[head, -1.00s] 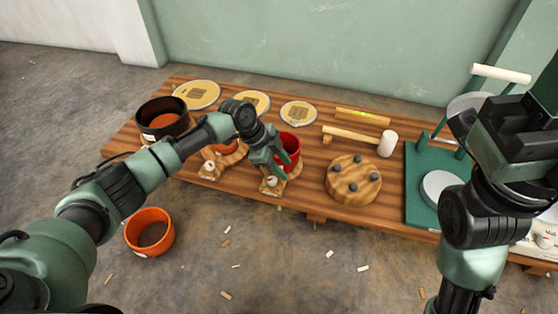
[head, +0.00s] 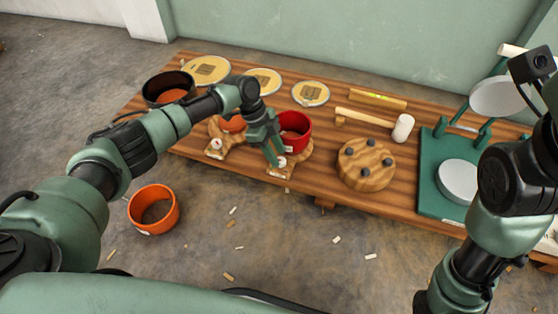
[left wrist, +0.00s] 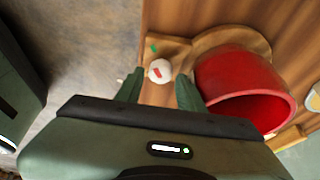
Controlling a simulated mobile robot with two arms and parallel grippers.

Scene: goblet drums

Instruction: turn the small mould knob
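The red mould (head: 296,128) stands on a wooden base with a small white knob (head: 281,161) at its front corner. The knob shows in the left wrist view (left wrist: 160,70) as a round white top with a red mark, beside a green mark on the base. My left gripper (head: 277,161) points down at this knob. Its fingers (left wrist: 160,88) are spread, with the knob between and just beyond the tips; contact is not visible. A second base with an orange mould (head: 231,123) and a white knob (head: 216,143) stands to the left. My right gripper's fingers cannot be made out at the right edge.
On the wooden table (head: 335,185) are a dark pot (head: 168,85), several yellow discs, a mallet (head: 375,123), a round peg board (head: 365,165) and a green press (head: 440,190). An orange pot (head: 153,209) stands on the floor, front left.

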